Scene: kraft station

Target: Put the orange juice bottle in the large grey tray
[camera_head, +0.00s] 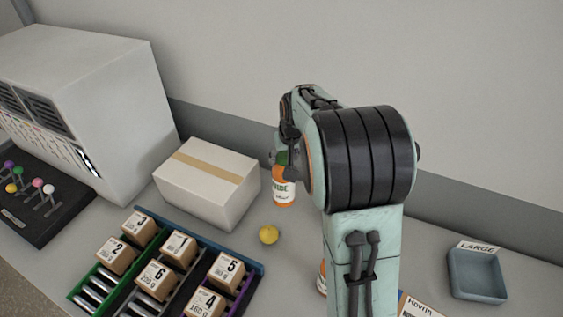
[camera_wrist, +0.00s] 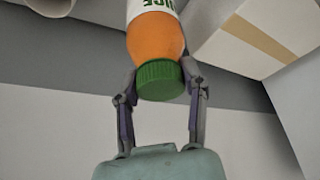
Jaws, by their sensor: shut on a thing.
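The orange juice bottle (camera_head: 284,189) has an orange body, a white label and a green cap. In the wrist view the bottle (camera_wrist: 156,38) shows its green cap between the two fingers of my gripper (camera_wrist: 160,82). My gripper is shut on the bottle near the cap. In the head view the bottle hangs or stands upright beside the cardboard box; I cannot tell if its base touches the table. My arm hides part of my gripper there. The large grey tray (camera_head: 478,292) with a "LARGE" label sits at the far right and looks empty.
A closed cardboard box (camera_head: 207,183) stands left of the bottle. A yellow ball-like item (camera_head: 269,234) lies in front. A rack with several numbered boxes (camera_head: 157,277) is at lower left. Another orange item (camera_head: 321,279) is partly hidden behind my arm. A card (camera_head: 420,307) lies left of the tray.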

